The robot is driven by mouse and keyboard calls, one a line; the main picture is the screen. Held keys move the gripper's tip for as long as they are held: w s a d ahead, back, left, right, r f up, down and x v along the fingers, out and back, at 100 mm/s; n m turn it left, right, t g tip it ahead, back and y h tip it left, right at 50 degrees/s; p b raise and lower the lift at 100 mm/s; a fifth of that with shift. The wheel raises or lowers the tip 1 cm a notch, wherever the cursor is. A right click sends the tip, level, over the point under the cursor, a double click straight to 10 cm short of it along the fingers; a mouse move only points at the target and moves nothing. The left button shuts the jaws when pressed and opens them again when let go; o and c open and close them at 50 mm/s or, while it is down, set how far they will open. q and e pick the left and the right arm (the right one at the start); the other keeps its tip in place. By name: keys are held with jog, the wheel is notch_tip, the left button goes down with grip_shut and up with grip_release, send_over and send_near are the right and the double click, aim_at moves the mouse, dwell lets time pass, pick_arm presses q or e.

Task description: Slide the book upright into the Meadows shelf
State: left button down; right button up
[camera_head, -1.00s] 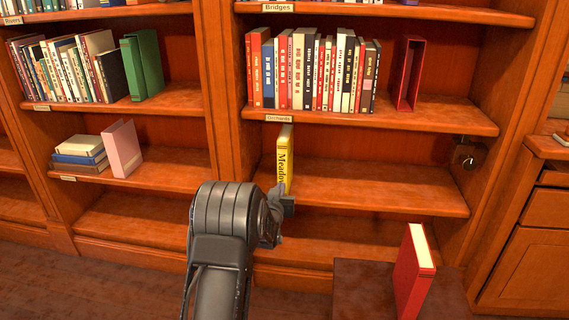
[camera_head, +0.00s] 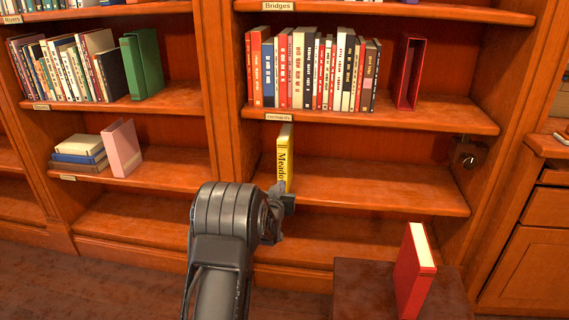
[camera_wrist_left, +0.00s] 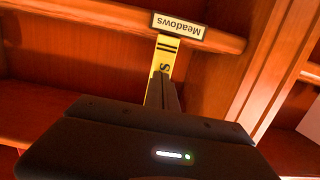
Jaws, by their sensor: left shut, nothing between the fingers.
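The yellow book (camera_head: 285,158) with "Meado…" on its spine stands upright at the left end of a shelf board (camera_head: 385,185). In the left wrist view the yellow spine (camera_wrist_left: 166,58) shows below the "Meadows" label (camera_wrist_left: 178,26), which appears upside down. My left gripper (camera_head: 280,193) is shut and empty in front of the lower spine and hides its lower part. Its fingers also show in the left wrist view (camera_wrist_left: 162,92), over the spine; I cannot tell whether they touch it. My right gripper is not in view.
The shelf right of the yellow book is empty. A row of books (camera_head: 312,70) and a red bookend-like case (camera_head: 410,73) stand on the shelf above. A red book (camera_head: 413,275) stands on a dark stand (camera_head: 355,290) at the front right.

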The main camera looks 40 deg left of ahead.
pick_arm(q)
jog(key=shift+w+a, duration=0.15)
jog(key=shift+w, duration=0.05)
jog(key=shift+r+b+x, duration=0.15)
jog(key=shift+b+x, duration=0.4)
jog(key=shift+x, duration=0.3)
jog(key=shift+r+b+x, duration=0.1)
jog(key=shift+b+x, duration=0.45)
jog(key=shift+x, duration=0.25)
jog(key=shift+s, duration=0.1)
jog(key=shift+f+v, duration=0.2)
jog(key=shift+v, duration=1.2)
jog(key=shift+f+v, duration=0.25)
jog(key=shift+v, duration=1.2)
